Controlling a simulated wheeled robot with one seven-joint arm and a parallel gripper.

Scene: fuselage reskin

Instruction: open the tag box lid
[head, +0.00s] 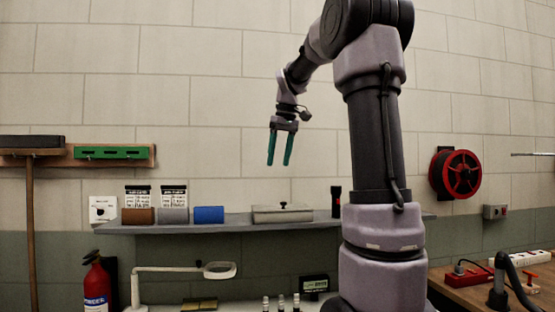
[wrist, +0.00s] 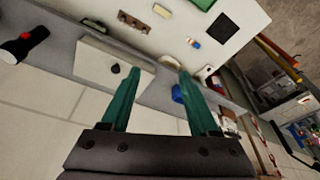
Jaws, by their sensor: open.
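A low pale box with a black knob on its lid, which looks like the tag box (head: 283,213), sits on the grey wall shelf. Its lid (wrist: 97,62) looks shut, lying flat on top. The black knob (wrist: 115,68) shows left of my fingers in the wrist view. My gripper (head: 279,163) points down above the box, clear of it, with its two teal fingers apart. In the wrist view my gripper (wrist: 158,74) is open with nothing held between the fingers.
On the grey shelf (head: 240,225), brown, grey and blue rolls (head: 209,215) lie left of the box. A black flashlight (head: 336,202) stands to its right. Below are a magnifier lamp (head: 220,270) and several small bottles.

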